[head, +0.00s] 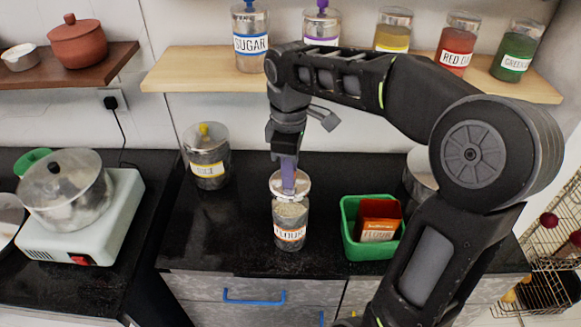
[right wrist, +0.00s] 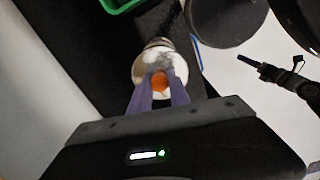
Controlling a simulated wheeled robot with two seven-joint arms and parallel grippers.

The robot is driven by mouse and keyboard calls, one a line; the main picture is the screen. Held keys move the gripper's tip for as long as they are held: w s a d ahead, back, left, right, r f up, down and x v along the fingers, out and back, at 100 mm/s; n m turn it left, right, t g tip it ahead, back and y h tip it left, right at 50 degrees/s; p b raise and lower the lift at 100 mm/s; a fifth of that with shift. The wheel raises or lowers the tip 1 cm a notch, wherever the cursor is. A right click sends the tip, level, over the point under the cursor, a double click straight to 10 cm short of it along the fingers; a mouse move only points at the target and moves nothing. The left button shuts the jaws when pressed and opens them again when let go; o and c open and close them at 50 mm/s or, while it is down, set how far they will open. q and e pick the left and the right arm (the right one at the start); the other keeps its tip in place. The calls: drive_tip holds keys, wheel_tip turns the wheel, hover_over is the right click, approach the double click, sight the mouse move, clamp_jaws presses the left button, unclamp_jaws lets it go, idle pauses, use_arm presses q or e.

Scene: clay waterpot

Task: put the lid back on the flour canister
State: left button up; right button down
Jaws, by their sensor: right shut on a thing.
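The flour canister (head: 290,226) stands upright on the black counter, a clear jar with a label reading FLOUR. My right gripper (head: 288,190) points down over it and is shut on the lid's knob. The lid (head: 276,183) is a pale disc at the canister's mouth; I cannot tell whether it touches the rim. In the right wrist view the lid (right wrist: 142,75) shows its orange knob (right wrist: 159,82) between the fingers, with part of the canister behind it. My left gripper is not in view.
A green bin (head: 348,235) with a red box (head: 379,218) stands to the right. A yellow-knobbed jar (head: 207,165) stands behind left. A hotplate (head: 100,225) with a pot is at far left. Labelled jars line the shelf (head: 200,75) above. Counter left of the canister is clear.

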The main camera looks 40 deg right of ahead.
sight(291, 192)
drive_tip(key=shift+d, duration=0.1)
drive_tip(key=shift+f, duration=0.15)
wheel_tip(291, 192, down, 4)
drive_tip(key=b, duration=0.4)
drive_tip(key=shift+f, duration=0.1)
drive_tip(key=shift+f+b, duration=0.55)
drive_tip(key=shift+f, duration=0.45)
idle(0.6)
drive_tip(key=shift+f, duration=0.15)
idle(1.3)
drive_tip(key=c, duration=1.1)
unclamp_jaws()
drive_tip(key=shift+c, duration=0.2)
drive_tip(key=shift+o, duration=0.3)
